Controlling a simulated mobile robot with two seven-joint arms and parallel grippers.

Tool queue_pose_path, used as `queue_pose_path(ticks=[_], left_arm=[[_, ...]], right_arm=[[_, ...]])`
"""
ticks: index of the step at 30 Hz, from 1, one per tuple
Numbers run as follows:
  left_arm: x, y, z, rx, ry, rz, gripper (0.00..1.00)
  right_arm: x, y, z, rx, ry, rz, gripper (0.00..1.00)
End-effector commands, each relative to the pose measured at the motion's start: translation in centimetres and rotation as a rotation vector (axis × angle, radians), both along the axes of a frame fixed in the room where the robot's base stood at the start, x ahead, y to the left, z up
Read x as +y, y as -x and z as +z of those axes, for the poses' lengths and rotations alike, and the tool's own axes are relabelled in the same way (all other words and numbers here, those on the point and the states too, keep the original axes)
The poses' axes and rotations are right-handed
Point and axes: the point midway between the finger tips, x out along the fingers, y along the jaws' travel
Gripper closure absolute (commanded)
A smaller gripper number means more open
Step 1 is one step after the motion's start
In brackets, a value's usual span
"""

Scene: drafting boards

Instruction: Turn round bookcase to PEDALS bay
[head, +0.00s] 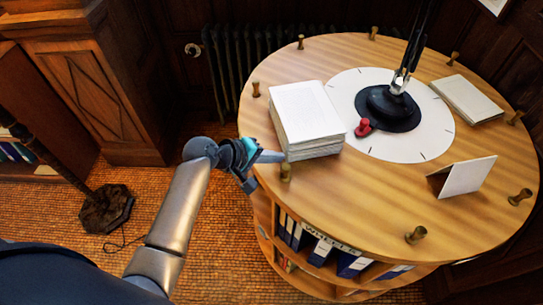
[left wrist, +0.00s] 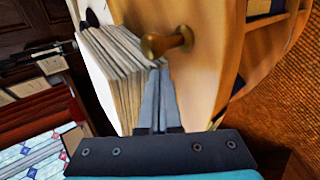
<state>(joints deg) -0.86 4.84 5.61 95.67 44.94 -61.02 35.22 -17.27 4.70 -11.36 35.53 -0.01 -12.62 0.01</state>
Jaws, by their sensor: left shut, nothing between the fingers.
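The round wooden bookcase (head: 370,215) fills the right of the head view. Turned knobs stand around the rim of its top. The bay facing me holds blue binders (head: 318,250) under a label (head: 330,238) that seems to begin "WHI"; I cannot read PEDALS anywhere. My left gripper (head: 272,157) is shut and empty at the left rim, close to one knob (head: 286,172) and the paper stack (head: 306,115). In the left wrist view its closed fingers (left wrist: 160,72) point at this knob (left wrist: 167,42); contact is unclear. My right gripper is out of view.
On the top are a white dial (head: 400,152), a black lamp base (head: 388,108), a red pointer (head: 364,128), a folded card (head: 464,178) and a pad (head: 466,100). A radiator (head: 226,55) stands behind. Orange carpet (head: 225,245) lies open at left front.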

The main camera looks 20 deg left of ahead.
Motion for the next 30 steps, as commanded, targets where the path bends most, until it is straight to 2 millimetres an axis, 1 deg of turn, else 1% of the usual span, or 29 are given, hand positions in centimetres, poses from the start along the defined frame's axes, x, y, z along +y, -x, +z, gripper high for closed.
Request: queue_pose_path(ticks=[1, 4, 16, 24, 30], left_arm=[[0.0, 0.0, -0.6, 0.0, 0.0, 0.001, 1.0], [0.0, 0.0, -1.0, -0.002, 0.0, 0.0, 1.0], [-0.1, 0.1, -1.0, -0.001, 0.0, 0.001, 1.0], [-2.5, 1.9, -0.7, 0.001, 0.002, 0.032, 1.0], [-4.5, 3.3, -0.9, 0.006, 0.007, 0.052, 1.0]], right_arm=[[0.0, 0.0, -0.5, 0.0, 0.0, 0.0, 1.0], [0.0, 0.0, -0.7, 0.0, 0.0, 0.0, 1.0], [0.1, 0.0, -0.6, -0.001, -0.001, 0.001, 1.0], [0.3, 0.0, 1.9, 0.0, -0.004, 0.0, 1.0], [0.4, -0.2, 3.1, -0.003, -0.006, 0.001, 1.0]])
